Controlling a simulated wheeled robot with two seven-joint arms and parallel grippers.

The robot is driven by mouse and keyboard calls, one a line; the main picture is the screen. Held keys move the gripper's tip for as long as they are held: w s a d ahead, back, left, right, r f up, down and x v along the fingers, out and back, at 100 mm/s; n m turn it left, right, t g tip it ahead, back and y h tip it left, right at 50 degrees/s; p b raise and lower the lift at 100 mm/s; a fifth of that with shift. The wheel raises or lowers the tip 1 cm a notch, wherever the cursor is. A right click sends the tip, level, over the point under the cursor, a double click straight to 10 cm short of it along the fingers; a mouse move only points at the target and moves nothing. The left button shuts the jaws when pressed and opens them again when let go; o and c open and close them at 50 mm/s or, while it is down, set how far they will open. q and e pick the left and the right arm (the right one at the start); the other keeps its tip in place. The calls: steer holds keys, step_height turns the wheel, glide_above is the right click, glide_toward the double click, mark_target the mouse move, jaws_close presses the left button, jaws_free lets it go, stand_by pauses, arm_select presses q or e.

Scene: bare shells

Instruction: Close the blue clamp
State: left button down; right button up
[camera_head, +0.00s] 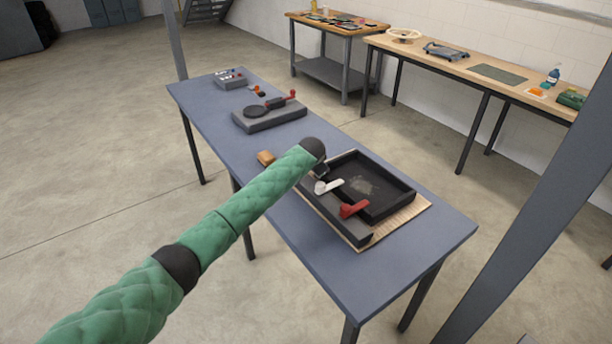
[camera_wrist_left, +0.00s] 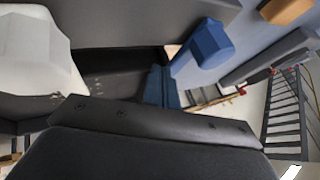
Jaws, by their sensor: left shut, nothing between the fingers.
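The blue clamp (camera_wrist_left: 205,46) shows in the left wrist view, with a thick faceted handle and a narrower blue part (camera_wrist_left: 160,88) beside it. In the head view it is hidden behind the end of my left arm. My left gripper (camera_head: 321,172) is shut and empty, low at the dark fixture's far left corner. In the wrist view the dark gripper body (camera_wrist_left: 150,130) is close to the blue clamp; I cannot tell whether they touch. A white clamp (camera_head: 328,186) and a red clamp (camera_head: 354,208) sit on the fixture's near bar. My right gripper is out of view.
The clamps' bar (camera_head: 335,217) runs beside a black tray (camera_head: 375,166) on a wooden board (camera_head: 412,211). A small tan block (camera_head: 266,157) lies nearby on the blue-grey table (camera_head: 330,268). A grey fixture (camera_head: 285,120) with a red lever stands farther back. The table's near right end is clear.

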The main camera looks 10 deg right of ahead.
arm_select(q)
steer(key=shift+w, duration=0.3)
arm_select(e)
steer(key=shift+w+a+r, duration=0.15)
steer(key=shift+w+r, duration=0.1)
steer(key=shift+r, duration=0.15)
arm_select(q)
steer(key=shift+d, duration=0.15)
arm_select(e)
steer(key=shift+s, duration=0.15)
